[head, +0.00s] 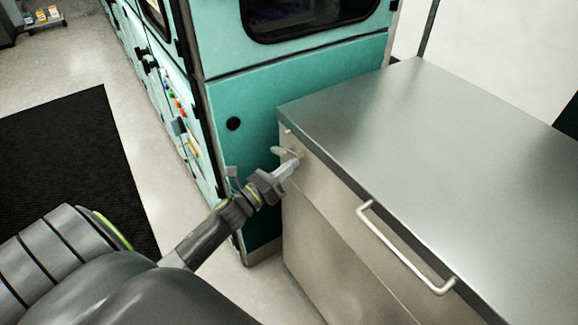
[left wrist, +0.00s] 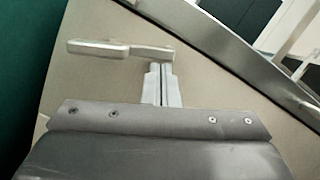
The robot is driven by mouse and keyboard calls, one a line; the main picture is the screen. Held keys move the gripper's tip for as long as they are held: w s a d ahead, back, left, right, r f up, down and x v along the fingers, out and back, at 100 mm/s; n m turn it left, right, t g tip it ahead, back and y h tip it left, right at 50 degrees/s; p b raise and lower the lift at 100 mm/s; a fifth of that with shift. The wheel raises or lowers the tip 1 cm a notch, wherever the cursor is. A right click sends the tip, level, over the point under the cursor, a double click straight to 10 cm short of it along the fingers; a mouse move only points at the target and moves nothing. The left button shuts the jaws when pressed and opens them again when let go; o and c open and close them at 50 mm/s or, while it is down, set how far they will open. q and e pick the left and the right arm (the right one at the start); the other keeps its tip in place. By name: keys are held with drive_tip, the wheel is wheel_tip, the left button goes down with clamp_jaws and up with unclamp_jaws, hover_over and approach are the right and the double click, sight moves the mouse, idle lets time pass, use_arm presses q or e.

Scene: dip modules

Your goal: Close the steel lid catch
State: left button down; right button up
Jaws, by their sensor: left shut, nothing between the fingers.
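The steel lid catch (head: 284,153) is a small metal lever on the upper front of the steel cabinet (head: 330,200), near its left end. In the left wrist view the catch (left wrist: 97,49) shows as a pale bar reaching left from a pivot. My left gripper (head: 294,164) is shut and empty, with its fingertips right at the catch. In the left wrist view the gripper's fingertips (left wrist: 162,68) are just below the right end of the catch; I cannot tell whether they touch it. My right gripper is not in view.
The cabinet has a flat, bare steel lid (head: 420,120) and a bar handle (head: 405,248) on its front, right of the catch. A teal machine (head: 290,95) stands close behind. A black mat (head: 75,160) lies on the floor at left.

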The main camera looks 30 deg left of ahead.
use_arm(q)
drive_tip(key=shift+r+n+p, duration=0.6)
drive_tip(key=shift+r+n, duration=0.05)
drive_tip(key=shift+n, duration=0.35)
drive_tip(key=r+n+y+p, duration=0.1)
drive_tip(key=n+p, duration=0.2)
drive_tip(key=a+r+n+p, duration=0.1)
drive_tip(key=n+p, duration=0.2)
drive_tip(key=a+r+n+g+y+p, duration=0.1)
drive_tip(key=r+n+p, duration=0.1)
drive_tip(key=n, duration=0.1)
drive_tip(key=shift+w+r+y+p, duration=0.1)
drive_tip(key=shift+w+y+p, duration=0.2)
drive_tip(key=shift+w+p, duration=0.1)
drive_tip(key=shift+w+a+r+n+g+p, duration=0.15)
drive_tip(key=shift+a+n+p, duration=0.1)
drive_tip(key=shift+n+p, duration=0.25)
drive_tip(key=shift+w+a+n+g+p, duration=0.1)
drive_tip(key=shift+a+n+g+p, duration=0.15)
drive_tip(key=shift+n, duration=0.35)
drive_tip(key=shift+a+p, duration=0.2)
drive_tip(key=shift+p, duration=0.1)
drive_tip(key=shift+w+a, duration=0.1)
